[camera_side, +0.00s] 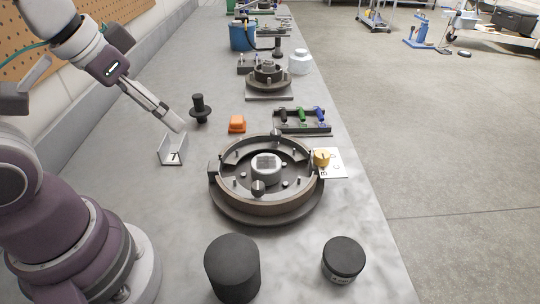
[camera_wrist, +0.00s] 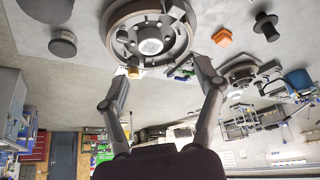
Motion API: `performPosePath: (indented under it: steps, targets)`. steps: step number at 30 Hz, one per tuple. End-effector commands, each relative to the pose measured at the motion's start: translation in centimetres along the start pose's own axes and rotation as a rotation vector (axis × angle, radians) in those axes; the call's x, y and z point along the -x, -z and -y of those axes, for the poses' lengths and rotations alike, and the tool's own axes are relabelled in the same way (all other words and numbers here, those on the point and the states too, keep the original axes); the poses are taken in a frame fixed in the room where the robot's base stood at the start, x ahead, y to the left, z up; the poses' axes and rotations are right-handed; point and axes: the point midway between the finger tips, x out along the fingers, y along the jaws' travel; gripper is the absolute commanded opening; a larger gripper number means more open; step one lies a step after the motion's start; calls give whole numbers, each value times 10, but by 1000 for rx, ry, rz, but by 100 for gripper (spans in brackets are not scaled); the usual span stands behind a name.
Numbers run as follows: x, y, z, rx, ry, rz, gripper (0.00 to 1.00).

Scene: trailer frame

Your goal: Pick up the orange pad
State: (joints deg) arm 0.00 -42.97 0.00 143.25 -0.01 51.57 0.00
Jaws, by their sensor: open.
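The orange pad (camera_side: 237,124) is a small block lying on the grey bench, just behind the round brake drum assembly (camera_side: 219,203). It also shows in the wrist view (camera_wrist: 222,37) near the top, beyond my right-hand finger and apart from it. My gripper (camera_side: 181,128) is above the bench to the left of the pad, near a small metal bracket. In the wrist view my gripper (camera_wrist: 165,72) has its two fingers spread wide, with nothing held between them.
A black spool-shaped part (camera_side: 200,110) stands left of the pad. The metal bracket (camera_side: 173,152) sits below my fingertips. A rack of coloured-handled tools (camera_side: 303,124) lies right of the pad. Two black cylinders (camera_side: 232,268) (camera_side: 343,260) stand at the front. Bare bench surrounds the pad.

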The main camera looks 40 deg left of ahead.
Motion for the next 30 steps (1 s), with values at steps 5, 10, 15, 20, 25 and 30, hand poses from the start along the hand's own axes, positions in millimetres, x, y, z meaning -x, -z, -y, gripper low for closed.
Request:
performPosePath:
  steps: [5,10,15,20,25,30]
  targets:
    - [0,0,0,1,0,0,67]
    - [-12,29,7,123,9,18,67]
    - [-61,85,35,388,99,30,67]
    - [-128,117,69,574,243,2,67]
    - [-182,126,95,659,363,-51,67]
    - [-204,127,105,678,401,-77,67]
